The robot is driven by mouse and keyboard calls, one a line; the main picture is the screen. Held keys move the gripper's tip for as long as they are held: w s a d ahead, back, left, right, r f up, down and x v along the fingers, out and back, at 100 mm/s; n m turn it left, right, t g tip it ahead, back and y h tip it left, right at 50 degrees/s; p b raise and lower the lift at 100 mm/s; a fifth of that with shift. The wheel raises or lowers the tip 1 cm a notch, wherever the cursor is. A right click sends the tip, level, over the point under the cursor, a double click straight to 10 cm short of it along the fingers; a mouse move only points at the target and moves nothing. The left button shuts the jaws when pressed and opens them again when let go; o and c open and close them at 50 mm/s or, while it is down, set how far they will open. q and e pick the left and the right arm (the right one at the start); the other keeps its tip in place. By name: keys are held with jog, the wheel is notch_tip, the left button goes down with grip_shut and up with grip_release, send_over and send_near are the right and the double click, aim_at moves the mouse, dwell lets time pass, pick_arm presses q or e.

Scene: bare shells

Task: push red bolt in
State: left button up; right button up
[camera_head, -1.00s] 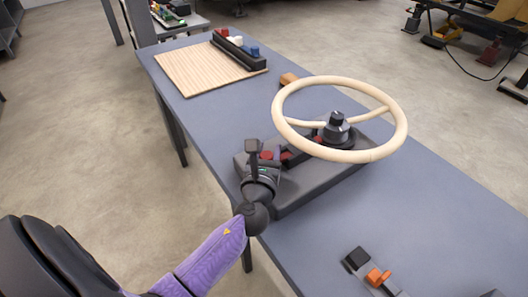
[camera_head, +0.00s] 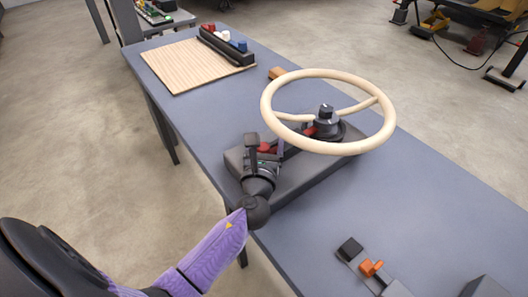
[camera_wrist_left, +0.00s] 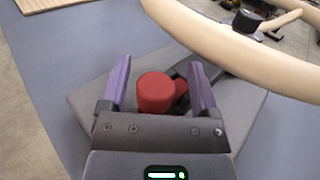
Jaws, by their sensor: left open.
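The red bolt (camera_wrist_left: 155,91) is a round red knob, seen between my fingers in the left wrist view. A second red part shows just right of it, partly hidden. In the head view, red (camera_head: 265,147) shows between the fingers. My left gripper (camera_head: 267,141) is open over the left part of a dark grey base (camera_head: 235,160). In the left wrist view its purple-sided fingers (camera_wrist_left: 160,80) stand on either side of the knob, with gaps visible. Whether they touch it lower down is hidden. My right gripper is not in view.
A cream steering wheel (camera_head: 268,115) on a dark hub (camera_head: 326,112) overhangs the base, close to the right of my gripper. An orange switch (camera_head: 371,267) sits at the front of the blue-grey table (camera_head: 420,215). A ribbed wooden board (camera_head: 190,65) lies at the far left.

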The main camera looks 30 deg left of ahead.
pick_arm(q)
jog(key=v, duration=0.9)
